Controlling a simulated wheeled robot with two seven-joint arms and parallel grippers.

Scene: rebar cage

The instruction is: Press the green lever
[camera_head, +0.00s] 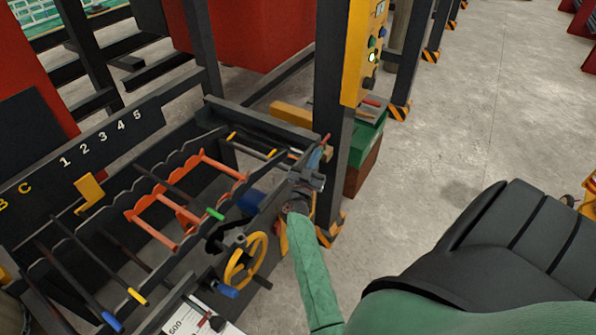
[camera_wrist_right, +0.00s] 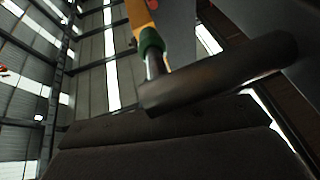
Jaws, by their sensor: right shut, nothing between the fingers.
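A rod with a green tip (camera_head: 214,214) lies over the dark frame of the rebar rig in the head view, left of my right gripper and apart from it. I cannot tell whether this is the green lever. My right gripper (camera_head: 316,162) is shut and empty, close to the dark post. In the right wrist view, a green collar (camera_wrist_right: 151,42) sits on a metal shaft above a thick dark bar (camera_wrist_right: 220,75), under a yellow part. I cannot tell whether that bar touches my gripper. My left gripper is not in view.
A yellow handwheel (camera_head: 246,259) stands just left of my right forearm. Orange rebar pieces (camera_head: 165,215) lie in the rig. A yellow control panel (camera_head: 365,55) is on the post (camera_head: 332,85), with a green box (camera_head: 366,137) behind. The concrete floor at right is largely clear.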

